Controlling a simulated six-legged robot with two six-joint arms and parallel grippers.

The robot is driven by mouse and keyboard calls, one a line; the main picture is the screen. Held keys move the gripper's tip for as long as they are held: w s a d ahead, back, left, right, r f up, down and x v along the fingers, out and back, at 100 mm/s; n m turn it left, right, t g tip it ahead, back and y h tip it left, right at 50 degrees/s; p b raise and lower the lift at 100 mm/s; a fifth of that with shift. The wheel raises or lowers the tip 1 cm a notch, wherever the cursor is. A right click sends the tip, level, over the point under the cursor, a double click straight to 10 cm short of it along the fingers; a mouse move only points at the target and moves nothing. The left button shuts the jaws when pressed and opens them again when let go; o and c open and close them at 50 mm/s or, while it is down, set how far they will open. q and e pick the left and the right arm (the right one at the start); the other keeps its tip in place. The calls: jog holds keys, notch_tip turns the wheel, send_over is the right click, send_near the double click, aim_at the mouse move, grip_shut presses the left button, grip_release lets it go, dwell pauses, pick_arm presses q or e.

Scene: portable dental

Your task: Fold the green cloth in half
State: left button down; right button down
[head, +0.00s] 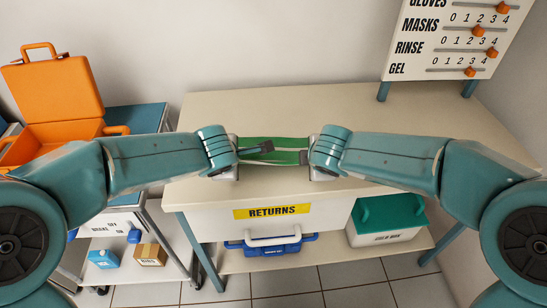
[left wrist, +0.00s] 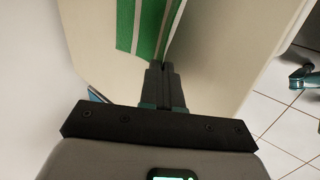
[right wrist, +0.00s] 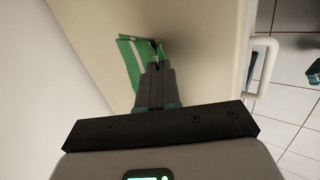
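The green cloth (head: 277,142) with pale stripes lies on the beige table top between my two grippers. Its near part looks raised and bent. My left gripper (head: 267,147) reaches in from the left over the cloth; in the left wrist view its fingers (left wrist: 161,66) are together, and the cloth (left wrist: 145,30) narrows down to their tips. My right gripper (head: 303,158) is at the cloth's right end; in the right wrist view its fingers (right wrist: 155,66) are together, with the cloth (right wrist: 132,58) at their tips. Both appear to pinch cloth. The arms hide its ends.
The table top (head: 390,110) is bare around the cloth. A counter board (head: 450,40) with orange sliders stands at the back right. An open orange case (head: 60,95) stands left. Below the front edge are a RETURNS label (head: 272,211), a blue-and-white case (head: 270,243) and a green-lidded box (head: 388,215).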

pick_arm(q)
jog(key=shift+s+f, duration=0.2)
jog(key=shift+s, duration=0.3)
pick_arm(e)
jog(key=shift+s+f, duration=0.15)
jog(key=shift+s, duration=0.35)
pick_arm(q)
jog(key=shift+w+f, duration=0.1)
jog(key=shift+w, duration=0.05)
pick_arm(e)
jog(key=shift+w+f, duration=0.15)
pick_arm(q)
jog(key=c, duration=1.3)
grip_release()
pick_arm(e)
jog(key=c, duration=1.3)
grip_release()
pick_arm(q)
jog(key=o, duration=0.3)
pick_arm(e)
jog(key=o, duration=0.3)
